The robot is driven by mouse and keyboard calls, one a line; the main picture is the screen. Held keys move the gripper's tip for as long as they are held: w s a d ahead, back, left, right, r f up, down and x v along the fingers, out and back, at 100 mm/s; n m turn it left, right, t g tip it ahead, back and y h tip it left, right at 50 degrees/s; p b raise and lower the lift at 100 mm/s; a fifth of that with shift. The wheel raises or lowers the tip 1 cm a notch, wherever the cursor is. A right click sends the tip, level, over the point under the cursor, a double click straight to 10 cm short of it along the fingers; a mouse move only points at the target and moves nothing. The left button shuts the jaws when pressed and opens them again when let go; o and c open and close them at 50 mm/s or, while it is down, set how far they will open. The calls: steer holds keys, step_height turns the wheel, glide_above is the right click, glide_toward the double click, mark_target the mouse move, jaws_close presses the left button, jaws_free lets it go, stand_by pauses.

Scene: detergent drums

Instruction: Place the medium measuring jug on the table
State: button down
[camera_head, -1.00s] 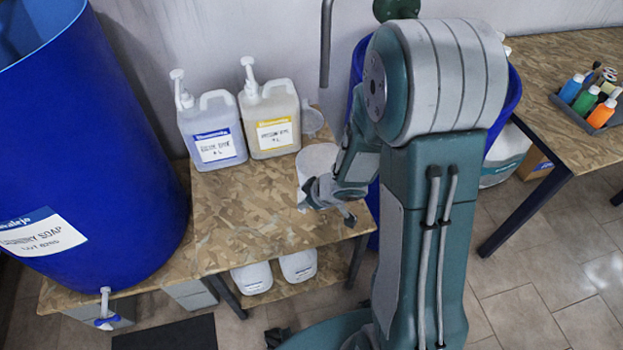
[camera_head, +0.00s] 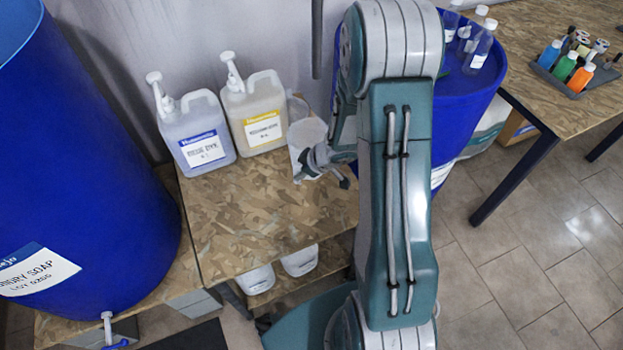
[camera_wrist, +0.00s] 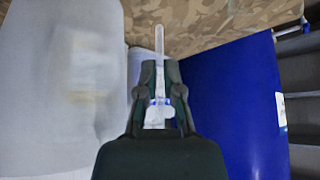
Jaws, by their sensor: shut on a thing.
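The measuring jug (camera_head: 305,140), a pale translucent cup, is at the right back part of the wooden table (camera_head: 265,220), right of the yellow-labelled jerrycan. My gripper (camera_head: 322,168) is at its lower right side and is shut on it. The jug looks roughly upright; I cannot tell whether its base touches the table. In the wrist view my gripper (camera_wrist: 160,75) has a narrow pale strip between its fingers, seemingly the jug's handle. My arm hides part of the jug's right side.
White pump jerrycans with blue (camera_head: 195,130) and yellow (camera_head: 253,110) labels stand left of the jug. Another clear vessel (camera_head: 297,105) is partly hidden behind it. Blue drums stand left (camera_head: 90,170) and right (camera_head: 470,105). The table's front is clear.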

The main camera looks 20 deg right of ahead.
steer(key=d+f, duration=0.1)
steer(key=f, duration=0.2)
steer(key=w+d+f, duration=0.1)
steer(key=f, duration=0.1)
steer(key=w+d+f, duration=0.1)
steer(key=d+f, duration=0.1)
steer(key=f, duration=0.1)
steer(key=shift+w+f, duration=0.25)
steer(key=shift+f, duration=0.05)
steer(key=shift+a+f, duration=0.15)
steer(key=shift+f, duration=0.05)
steer(key=shift+a, duration=0.4)
steer(key=c, duration=0.8)
jaws_free()
steer(key=shift+d, duration=0.25)
